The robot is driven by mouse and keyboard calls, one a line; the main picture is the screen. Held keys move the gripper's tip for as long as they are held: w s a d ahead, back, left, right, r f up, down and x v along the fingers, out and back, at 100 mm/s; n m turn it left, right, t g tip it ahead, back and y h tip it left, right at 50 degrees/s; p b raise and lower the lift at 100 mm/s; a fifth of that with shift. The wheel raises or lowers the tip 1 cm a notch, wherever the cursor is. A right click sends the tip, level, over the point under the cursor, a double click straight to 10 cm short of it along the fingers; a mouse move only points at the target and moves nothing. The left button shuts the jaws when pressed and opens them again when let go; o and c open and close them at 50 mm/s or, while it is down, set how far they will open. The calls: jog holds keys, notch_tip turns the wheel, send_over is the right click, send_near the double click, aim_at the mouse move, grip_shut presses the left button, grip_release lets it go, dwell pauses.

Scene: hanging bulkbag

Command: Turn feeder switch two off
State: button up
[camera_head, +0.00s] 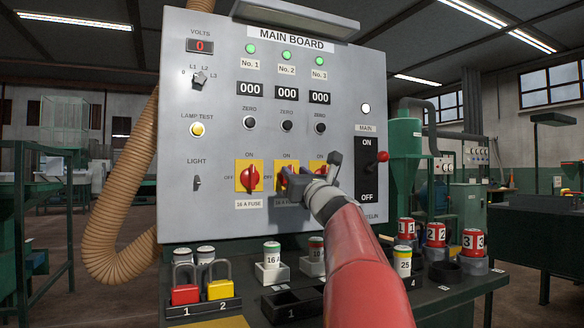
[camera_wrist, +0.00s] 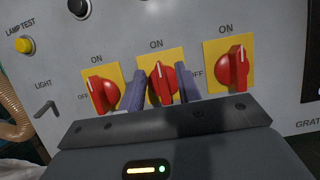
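Feeder switch two is the middle red rotary knob on a yellow plate; in the wrist view the knob (camera_wrist: 161,84) has its ridge about upright, toward the ON mark. My gripper (camera_wrist: 160,88) has one finger on each side of this knob, with the fingers apart; whether they touch it I cannot tell. In the head view my gripper (camera_head: 293,182) covers most of switch two and its yellow plate (camera_head: 292,165). The green lamp No. 2 (camera_head: 286,55) looks lit.
Switch one (camera_head: 250,178) is on the left, and switch three (camera_wrist: 232,70) is close on the right. The main lever with a red ball (camera_head: 383,156) sticks out further right. Fuses and padlocks (camera_head: 219,281) stand on the shelf below the board.

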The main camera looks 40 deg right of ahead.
jog(key=shift+x, duration=1.1)
jog(key=shift+f, duration=0.1)
jog(key=c, duration=0.7)
grip_shut()
jog(key=shift+f, duration=0.15)
